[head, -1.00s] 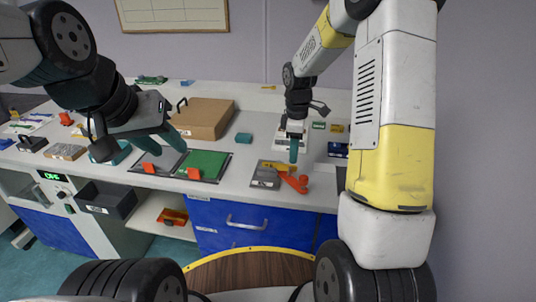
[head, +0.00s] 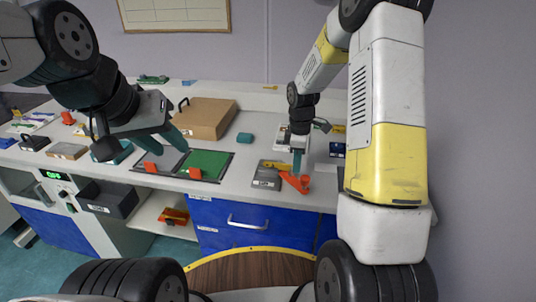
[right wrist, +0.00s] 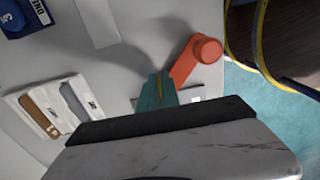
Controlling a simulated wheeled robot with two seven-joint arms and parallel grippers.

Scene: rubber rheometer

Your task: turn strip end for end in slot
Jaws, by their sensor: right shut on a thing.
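My right gripper (head: 297,168) is low over the bench, beside the grey block (head: 267,180). In the right wrist view its teal fingertips (right wrist: 157,90) are close together, with a thin yellowish edge between them that seems to be the strip (right wrist: 160,82); most of it is hidden by the fingers. A yellow piece (head: 274,164) shows at the block's far side. My left gripper (head: 162,143) hangs open and empty over the black-framed plates.
An orange part (head: 295,183) lies close by the right fingertips, near the bench's front edge. A green plate (head: 208,163) lies to the left, with a brown box (head: 205,118) behind it. A blue box (head: 337,150) stands to the right.

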